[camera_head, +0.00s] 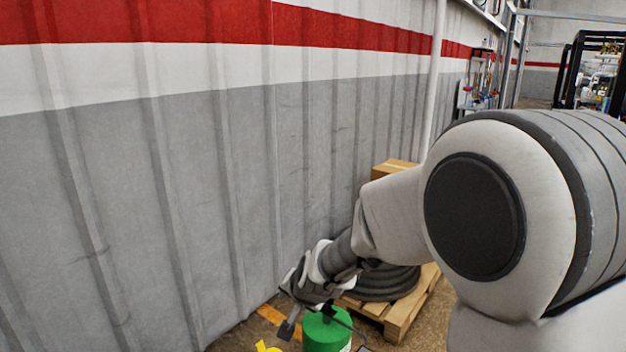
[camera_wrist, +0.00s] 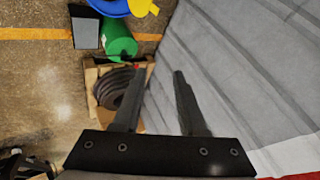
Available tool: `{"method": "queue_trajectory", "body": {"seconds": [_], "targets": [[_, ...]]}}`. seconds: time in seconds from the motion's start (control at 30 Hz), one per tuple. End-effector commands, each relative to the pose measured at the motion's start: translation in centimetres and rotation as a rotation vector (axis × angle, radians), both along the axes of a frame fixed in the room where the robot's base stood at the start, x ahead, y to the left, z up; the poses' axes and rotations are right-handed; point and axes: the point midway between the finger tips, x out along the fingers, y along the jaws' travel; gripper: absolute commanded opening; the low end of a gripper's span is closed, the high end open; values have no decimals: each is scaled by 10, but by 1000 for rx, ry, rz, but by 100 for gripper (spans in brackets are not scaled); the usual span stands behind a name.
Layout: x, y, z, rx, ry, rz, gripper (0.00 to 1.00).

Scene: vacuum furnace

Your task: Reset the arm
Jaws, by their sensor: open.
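My arm reaches from the right of the head view down to the lower middle, beside the corrugated wall. My gripper (camera_head: 318,322) is at its end, low in that view, over or just in front of a green cylinder (camera_head: 326,331). In the wrist view my gripper (camera_wrist: 160,74) shows two dark fingers spread apart with nothing between them. Past the fingertips I see the floor and the wall. The arm's upper link hides much of the right side of the head view.
The grey wall (camera_head: 180,200) is close on the left. A wooden pallet (camera_head: 400,318) bears a coiled dark hose (camera_head: 383,283). The green cylinder (camera_wrist: 119,40) stands beside a blue object (camera_wrist: 108,6) and a yellow one (camera_wrist: 143,6). Open floor (camera_wrist: 40,75) shows at the wrist view's left.

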Motion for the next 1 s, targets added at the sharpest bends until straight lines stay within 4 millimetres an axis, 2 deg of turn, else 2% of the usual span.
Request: {"method": "queue_trajectory", "body": {"seconds": [0.03, 0.2, 0.5, 0.63, 0.8, 0.9, 1.0], "targets": [[-9, -12, 27, -20, -11, 22, 41], [-47, -46, 82, -103, -14, 106, 41], [-131, -109, 154, -270, 0, 222, 41], [-172, -134, 175, -345, 15, 259, 41], [-222, -163, 191, -433, 45, 294, 41], [-243, -174, 195, -470, 61, 307, 41], [-257, -181, 197, -492, 73, 315, 41]]}}
